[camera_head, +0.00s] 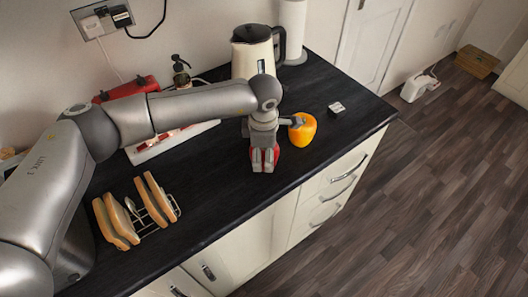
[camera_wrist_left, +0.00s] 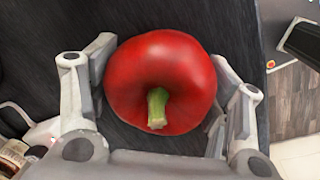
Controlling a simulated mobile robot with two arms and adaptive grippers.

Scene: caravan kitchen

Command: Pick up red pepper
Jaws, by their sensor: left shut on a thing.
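The red pepper (camera_wrist_left: 176,70) fills the middle of the left wrist view, with its green stem toward the camera. My left gripper (camera_wrist_left: 162,85) has one finger on each side of it and is shut on it. In the head view my left gripper (camera_head: 264,158) points down over the dark worktop, and only small red parts of the pepper (camera_head: 256,155) show between and behind the fingers. I cannot tell whether the pepper touches the worktop. My right gripper is in neither view.
A yellow-orange pepper (camera_head: 303,130) stands close to the right of my left gripper. A small white block (camera_head: 337,108) lies farther right. A kettle (camera_head: 255,50) stands behind. A toast rack with bread (camera_head: 158,200) is at the left front. The worktop (camera_head: 225,205) is clear in front.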

